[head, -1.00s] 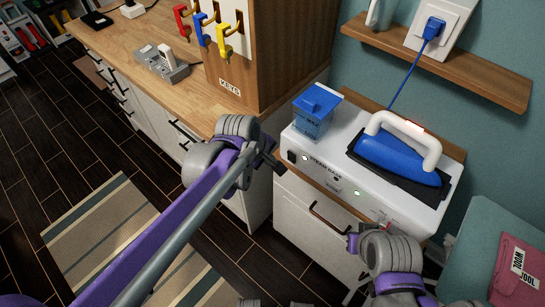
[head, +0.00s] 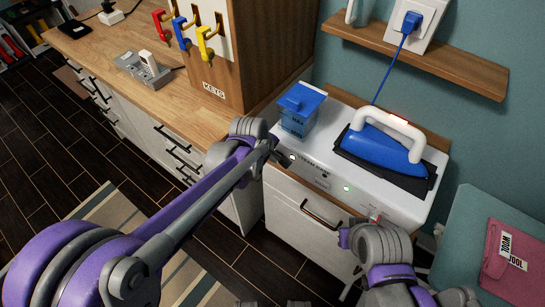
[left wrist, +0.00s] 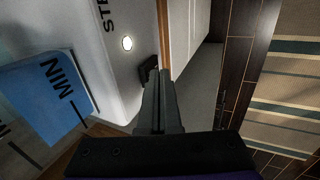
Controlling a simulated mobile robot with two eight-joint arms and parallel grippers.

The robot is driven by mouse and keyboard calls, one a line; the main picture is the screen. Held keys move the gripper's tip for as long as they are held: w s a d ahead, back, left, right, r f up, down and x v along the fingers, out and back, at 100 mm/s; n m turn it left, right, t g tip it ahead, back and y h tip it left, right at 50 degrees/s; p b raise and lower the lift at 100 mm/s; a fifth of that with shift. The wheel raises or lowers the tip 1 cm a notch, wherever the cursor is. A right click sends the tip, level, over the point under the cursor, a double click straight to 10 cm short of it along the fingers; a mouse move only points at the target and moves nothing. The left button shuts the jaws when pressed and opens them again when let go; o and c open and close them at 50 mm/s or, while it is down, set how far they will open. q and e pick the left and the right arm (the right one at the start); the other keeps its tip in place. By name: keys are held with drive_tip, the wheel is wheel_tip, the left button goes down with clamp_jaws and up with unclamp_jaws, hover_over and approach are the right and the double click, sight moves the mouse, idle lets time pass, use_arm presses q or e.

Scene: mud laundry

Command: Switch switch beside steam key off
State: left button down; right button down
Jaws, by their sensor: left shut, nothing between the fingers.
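The white steam station (head: 375,190) stands at right of centre, with "STEAM" lettering and small lights on its front. My left gripper (head: 281,155) is shut and empty at the front's left end. In the left wrist view, a small black switch (left wrist: 148,72) sits below a lit white light (left wrist: 127,43), and my shut fingertips (left wrist: 160,76) are right beside it. I cannot tell whether they touch.
A blue iron (head: 380,148) rests on the station beside a blue water tank (head: 300,110). A shelf (head: 430,60) is above, and a pink folder (head: 510,255) lies at right.

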use_arm(q)
drive_tip(key=shift+w+d+r, duration=0.1)
drive_tip(key=shift+w+d, duration=0.1)
drive_tip(key=shift+w, duration=0.1)
drive_tip(key=shift+r+p, duration=0.4)
drive_tip(key=shift+r, duration=0.4)
